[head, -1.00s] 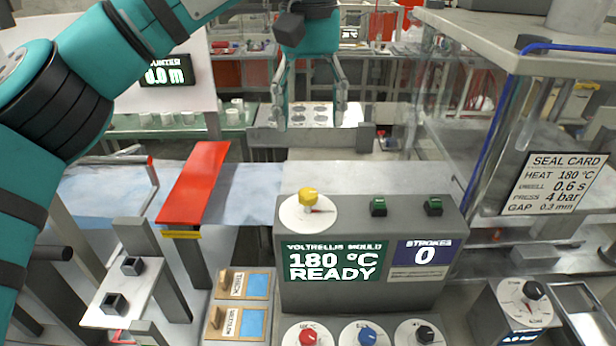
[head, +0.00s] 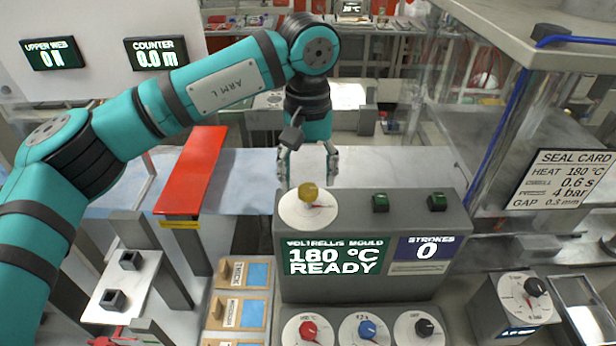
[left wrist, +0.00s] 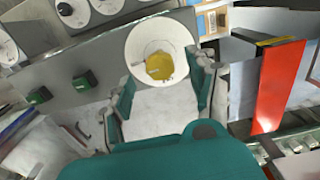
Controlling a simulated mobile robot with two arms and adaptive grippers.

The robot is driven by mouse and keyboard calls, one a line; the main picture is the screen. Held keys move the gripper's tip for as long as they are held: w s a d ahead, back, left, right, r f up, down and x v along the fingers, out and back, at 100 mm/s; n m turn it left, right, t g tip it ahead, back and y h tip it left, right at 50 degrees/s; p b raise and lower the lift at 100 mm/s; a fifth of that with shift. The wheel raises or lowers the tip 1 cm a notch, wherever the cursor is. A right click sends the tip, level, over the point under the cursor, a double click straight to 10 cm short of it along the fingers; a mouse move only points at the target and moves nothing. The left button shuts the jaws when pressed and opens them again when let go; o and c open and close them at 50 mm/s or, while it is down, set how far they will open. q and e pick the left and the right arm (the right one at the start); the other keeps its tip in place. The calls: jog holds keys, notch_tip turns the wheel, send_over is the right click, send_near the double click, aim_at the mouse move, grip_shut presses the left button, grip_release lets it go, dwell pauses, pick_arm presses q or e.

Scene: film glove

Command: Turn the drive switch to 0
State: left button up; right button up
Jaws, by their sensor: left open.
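A yellow rotary knob (head: 308,192) with a red pointer mark sits on a white round dial (head: 290,212) on top of the grey mould console (head: 350,215). I cannot read the dial's marks. In the left wrist view the yellow knob (left wrist: 160,66) shows between the fingertips, on its white dial (left wrist: 137,42). My left gripper (head: 307,168) is open and points down, just behind and above the knob in the head view. Its fingers stand apart, with nothing held. I cannot tell whether they touch the dial. My right gripper is out of view.
Two green buttons (head: 380,202) and (head: 437,201) stand right of the dial. Red, blue and black knobs (head: 308,331) are on the front panel below. A red slanted plate (head: 190,178) lies to the left. A clear-walled machine (head: 480,130) stands at right.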

aim_at(308, 189)
pick_arm(q)
notch_tip(308, 189, down, 2)
jog(key=shift+s+f+p, duration=0.1)
jog(key=shift+p, duration=0.2)
jog(key=shift+f, duration=0.45)
jog(key=shift+c, duration=0.2)
jog(key=c, duration=1.1)
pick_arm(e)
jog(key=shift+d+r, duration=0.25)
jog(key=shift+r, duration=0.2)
